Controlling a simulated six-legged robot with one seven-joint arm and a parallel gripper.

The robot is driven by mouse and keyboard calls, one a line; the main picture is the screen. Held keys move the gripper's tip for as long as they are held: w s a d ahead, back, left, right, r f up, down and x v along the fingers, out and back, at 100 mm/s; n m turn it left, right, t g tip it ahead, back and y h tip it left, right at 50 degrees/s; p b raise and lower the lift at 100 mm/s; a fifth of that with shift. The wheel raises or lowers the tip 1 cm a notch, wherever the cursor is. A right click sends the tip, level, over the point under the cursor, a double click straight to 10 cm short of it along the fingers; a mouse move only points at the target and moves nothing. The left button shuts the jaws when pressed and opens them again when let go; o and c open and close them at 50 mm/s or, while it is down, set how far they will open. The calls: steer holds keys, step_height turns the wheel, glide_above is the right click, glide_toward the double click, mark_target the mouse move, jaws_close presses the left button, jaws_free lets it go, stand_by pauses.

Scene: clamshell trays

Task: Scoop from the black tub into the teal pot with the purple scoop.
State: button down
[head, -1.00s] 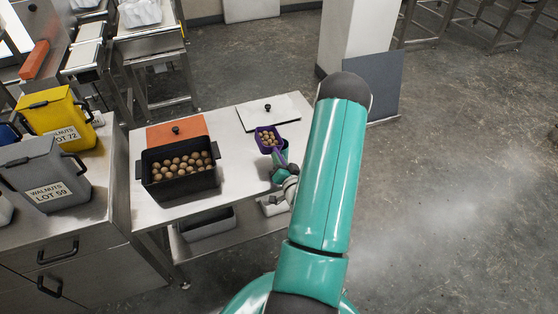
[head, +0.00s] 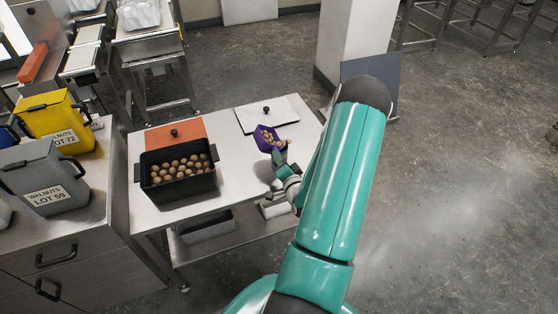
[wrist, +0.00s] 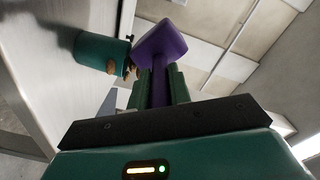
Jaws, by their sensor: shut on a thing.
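The black tub (head: 184,192) stands on the steel table and holds many walnuts. My gripper (wrist: 160,92) is shut on the handle of the purple scoop, whose bowl (wrist: 160,44) shows ahead of the fingers. In the head view the scoop (head: 265,144) is tilted, with walnuts in it. The teal pot (wrist: 100,52) stands on the table in the wrist view, its mouth close beside and below the scoop. Some walnuts (wrist: 128,68) show at the pot's mouth; whether they are falling or resting there I cannot tell. In the head view the pot is mostly hidden by scoop and gripper.
An orange lid (head: 176,133) lies behind the tub, and a white board with a black knob (head: 267,113) lies at the table's back right. A counter on the left holds a grey walnut bin (head: 42,180) and a yellow one (head: 52,120). The table's front middle is clear.

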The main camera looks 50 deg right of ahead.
steer(key=shift+s+d+r+m, duration=0.1)
steer(key=shift+d+r+m, duration=0.15)
steer(key=shift+m, duration=0.6)
steer(key=shift+s+d+r+m, duration=0.1)
steer(key=shift+r+m, duration=0.1)
steer(key=shift+m, duration=0.65)
steer(key=shift+s+d+r+m, duration=0.15)
steer(key=shift+d+m, duration=0.05)
steer(key=shift+m, duration=0.45)
steer(key=shift+s+d+r+m, duration=0.1)
steer(key=shift+d+m, duration=0.05)
steer(key=shift+m, duration=0.5)
steer(key=shift+d+m, duration=0.1)
steer(key=shift+m, duration=0.2)
steer(key=shift+s+d+r+m, duration=0.1)
steer(key=shift+s+d+m, duration=0.15)
steer(key=shift+m, duration=0.75)
steer(key=shift+d+m, duration=0.2)
steer(key=shift+m, duration=0.3)
steer(key=shift+s+d+m, duration=0.25)
steer(key=shift+d+m, duration=0.05)
steer(key=shift+m, duration=0.8)
steer(key=shift+m, duration=0.3)
